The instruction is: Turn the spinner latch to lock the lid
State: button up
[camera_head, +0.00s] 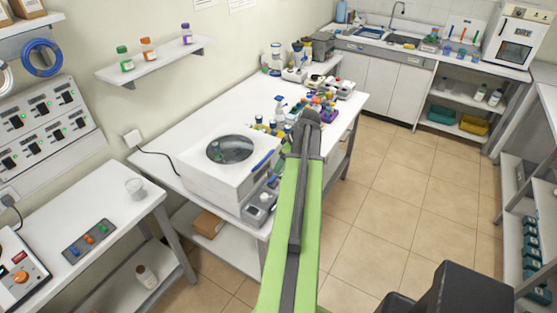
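A white box-shaped machine (218,187) stands on the white lab table. Its lid (230,149) has a round dark window and looks closed, though I cannot tell whether it is locked. A small blue bar (264,161) lies at the right edge of the machine's top and looks like the latch. Its exact turn is too small to tell. My green and dark grey arm rises from the bottom of the view, with its dark upper joint (307,122) to the right of the machine. My gripper is not visible; the arm may hide it.
A small grey device (260,208) sits at the table's front edge, close to my arm. Bottles and coloured racks (323,107) crowd the table behind the arm. A wall shelf (155,62) holds several small bottles. The tiled floor (390,190) at right is clear.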

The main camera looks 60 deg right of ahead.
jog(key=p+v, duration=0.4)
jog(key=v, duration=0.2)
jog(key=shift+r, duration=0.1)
